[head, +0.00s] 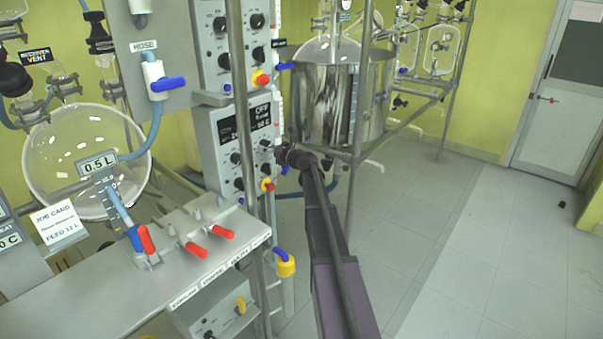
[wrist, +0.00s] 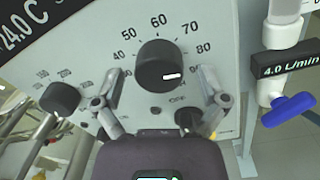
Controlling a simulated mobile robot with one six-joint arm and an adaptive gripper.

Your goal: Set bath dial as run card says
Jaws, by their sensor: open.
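The bath dial (wrist: 160,64) is a black round knob on a grey panel, inside a printed scale where 40, 50, 60, 70 and 80 read. Its white mark points right and slightly down, below the 80. My gripper (wrist: 159,72) is open, with one finger on each side of the dial; I cannot tell whether they touch it. In the head view my gripper (head: 284,153) is at the right edge of the control panel (head: 208,130), and the dial is not clearly visible there.
In the wrist view, a smaller knob (wrist: 60,98) is to the left, another dark knob (wrist: 188,120) is below right, and a blue-handled valve (wrist: 288,110) is at right. A display (wrist: 35,22) reads 24.0 C.

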